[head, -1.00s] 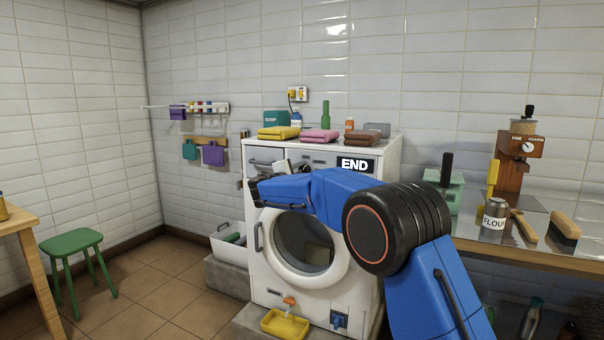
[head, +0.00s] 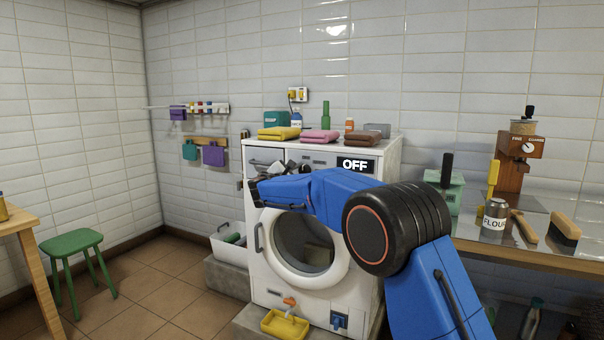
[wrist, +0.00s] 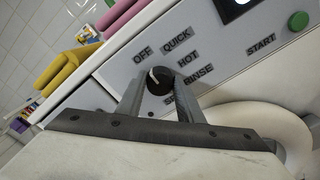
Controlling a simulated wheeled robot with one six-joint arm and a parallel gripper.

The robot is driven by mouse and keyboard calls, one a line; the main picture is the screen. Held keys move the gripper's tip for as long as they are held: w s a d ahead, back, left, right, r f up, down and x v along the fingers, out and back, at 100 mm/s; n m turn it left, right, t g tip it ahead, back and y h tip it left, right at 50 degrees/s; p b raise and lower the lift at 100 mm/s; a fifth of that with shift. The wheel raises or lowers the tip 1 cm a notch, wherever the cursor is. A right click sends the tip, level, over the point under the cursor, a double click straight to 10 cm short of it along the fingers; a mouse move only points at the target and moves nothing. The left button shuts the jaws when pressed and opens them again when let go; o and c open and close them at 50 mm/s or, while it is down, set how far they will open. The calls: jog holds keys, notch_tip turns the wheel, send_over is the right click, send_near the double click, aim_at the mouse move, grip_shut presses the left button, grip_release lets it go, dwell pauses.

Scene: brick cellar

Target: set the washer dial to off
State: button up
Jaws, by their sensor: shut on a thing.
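The white washer (head: 350,205) stands against the tiled wall, and its display (head: 356,165) reads OFF. In the wrist view the black dial (wrist: 160,82) sits on the grey panel, with its white pointer mark toward the upper left, on the side of the OFF label (wrist: 142,52). Labels QUICK, HOT and RINSE stand around the dial; another label is partly covered by a finger. My gripper (wrist: 159,92) is shut on the dial, one finger on each side. In the head view my blue arm hides the dial and much of the gripper.
Folded yellow (head: 279,133), pink (head: 319,136) and brown (head: 361,137) towels lie on the washer top with bottles behind. A green start button (wrist: 298,21) is on the panel. A counter (head: 480,232) with a grinder stands at right, a green stool (head: 71,243) at left.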

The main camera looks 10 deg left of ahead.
jog(key=shift+a+f, duration=0.1)
jog(key=shift+f, duration=0.05)
jog(key=o, duration=1.1)
jog(key=shift+c, duration=0.2)
jog(key=v, duration=1.7)
jog(key=shift+s, duration=0.2)
